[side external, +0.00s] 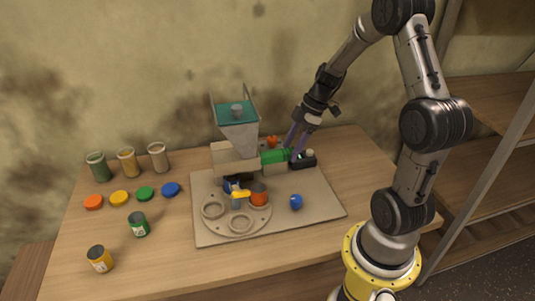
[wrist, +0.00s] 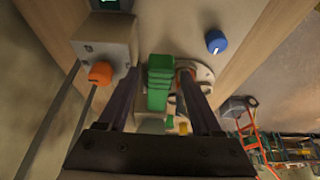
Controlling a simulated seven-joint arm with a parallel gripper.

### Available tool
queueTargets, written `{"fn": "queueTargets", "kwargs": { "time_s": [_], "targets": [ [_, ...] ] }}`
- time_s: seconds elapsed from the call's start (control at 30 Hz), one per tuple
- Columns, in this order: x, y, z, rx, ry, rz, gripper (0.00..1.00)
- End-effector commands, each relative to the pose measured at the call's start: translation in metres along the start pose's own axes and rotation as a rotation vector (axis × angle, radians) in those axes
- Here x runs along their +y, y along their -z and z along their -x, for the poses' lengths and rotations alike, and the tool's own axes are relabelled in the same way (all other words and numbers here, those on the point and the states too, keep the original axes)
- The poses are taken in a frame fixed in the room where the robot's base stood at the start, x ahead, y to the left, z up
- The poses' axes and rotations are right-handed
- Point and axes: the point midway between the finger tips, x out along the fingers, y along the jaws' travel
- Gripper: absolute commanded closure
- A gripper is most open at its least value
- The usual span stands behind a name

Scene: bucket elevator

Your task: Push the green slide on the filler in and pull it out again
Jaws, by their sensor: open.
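The filler (side external: 236,155) stands at the back of a beige board, with a grey hopper (side external: 240,137) on top. The green slide (side external: 274,156) sticks out of its right side. My gripper (side external: 293,150) points down at the slide's outer end. In the wrist view my gripper (wrist: 159,75) is open, with one dark finger on each side of the green slide (wrist: 160,82). Gaps show between the fingers and the slide there. Contact at the fingertips is hard to tell.
A round turntable (side external: 237,213) with ring holders and an orange-red can (side external: 258,194) is in front of the filler. Cans, jars and coloured lids (side external: 145,193) stand left.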

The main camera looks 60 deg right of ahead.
Motion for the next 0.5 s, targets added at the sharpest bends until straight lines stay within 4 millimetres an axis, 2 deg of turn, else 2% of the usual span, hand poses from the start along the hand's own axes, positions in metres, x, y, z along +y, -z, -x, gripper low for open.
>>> {"fn": "queueTargets", "kwargs": {
  "time_s": [0.3,0.5],
  "targets": [
    [0.001,0.0,0.028,0.0,-0.002,0.0,0.34],
    [0.0,0.001,0.034,-0.001,-0.002,0.001,0.34]
  ]
}}
